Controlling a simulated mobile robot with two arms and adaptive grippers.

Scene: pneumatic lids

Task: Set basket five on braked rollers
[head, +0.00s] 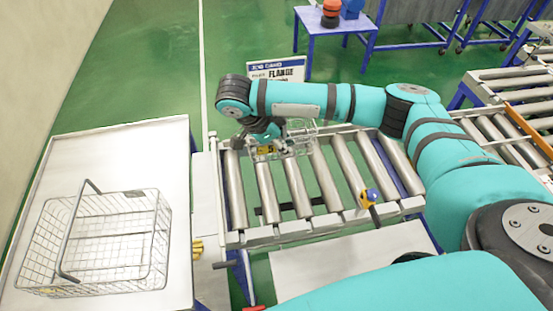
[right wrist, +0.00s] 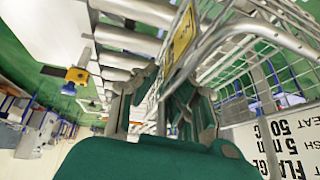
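A wire basket (head: 297,137) with a yellow tag (head: 265,150) is at the far side of the roller conveyor (head: 290,232). My right gripper (head: 262,137) is beside it, partly hidden by my wrist. In the right wrist view the basket (right wrist: 225,45) and its yellow tag (right wrist: 181,38) are close up. The fingertips of my right gripper (right wrist: 161,82) close in from both sides of the basket's wire edge and appear shut on it. Whether the basket touches the rollers is hidden. My left gripper is not in view.
A second wire basket (head: 105,250) with a raised handle stands on a white table (head: 150,150) at left. A yellow-and-blue knob (head: 368,197) is on the conveyor's near rail. A sign (head: 277,70) stands behind the conveyor. The near rollers are bare.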

